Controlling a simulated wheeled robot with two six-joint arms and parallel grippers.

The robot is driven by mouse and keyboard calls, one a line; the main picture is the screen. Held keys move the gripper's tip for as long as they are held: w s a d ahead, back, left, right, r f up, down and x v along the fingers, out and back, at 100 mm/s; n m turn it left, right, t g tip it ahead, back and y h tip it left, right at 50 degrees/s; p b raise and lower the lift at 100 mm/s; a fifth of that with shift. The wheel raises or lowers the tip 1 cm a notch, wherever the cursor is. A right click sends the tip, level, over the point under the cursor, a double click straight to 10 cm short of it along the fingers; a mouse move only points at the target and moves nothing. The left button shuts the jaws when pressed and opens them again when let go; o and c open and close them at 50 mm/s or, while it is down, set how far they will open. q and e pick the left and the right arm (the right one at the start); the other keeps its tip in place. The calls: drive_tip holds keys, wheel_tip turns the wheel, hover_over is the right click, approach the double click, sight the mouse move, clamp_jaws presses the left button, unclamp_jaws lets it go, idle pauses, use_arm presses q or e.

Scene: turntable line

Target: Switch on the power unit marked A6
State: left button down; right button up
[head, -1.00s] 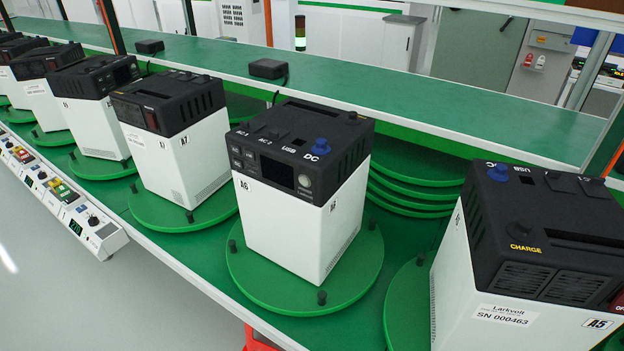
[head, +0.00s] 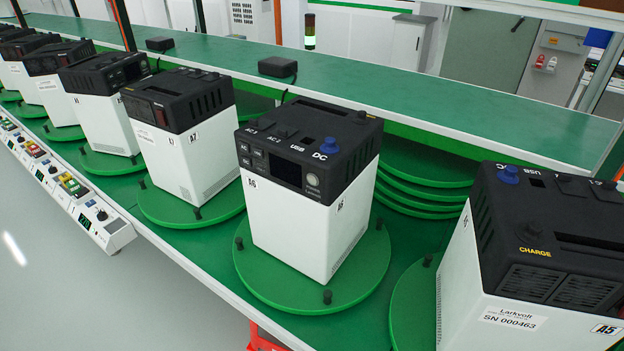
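The power unit marked A6 (head: 305,215) stands upright in the middle of the head view, a white box with a black top. Its A6 label shows on the front left and on the right side. Its front panel has a dark screen (head: 285,171), small buttons at left and a round grey button (head: 313,180) at right. AC 1, AC 2, USB and DC are marked on top, with a blue cap (head: 328,145) by DC. It sits on a green round turntable (head: 270,283) with black pegs. Neither gripper is in view.
Unit A5 (head: 540,250) stands at right, its CHARGE side facing me. Unit A7 (head: 185,150) and several more stand in a row to the left. A control strip (head: 105,228) runs along the bench's front edge at left. A green shelf (head: 400,95) runs behind.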

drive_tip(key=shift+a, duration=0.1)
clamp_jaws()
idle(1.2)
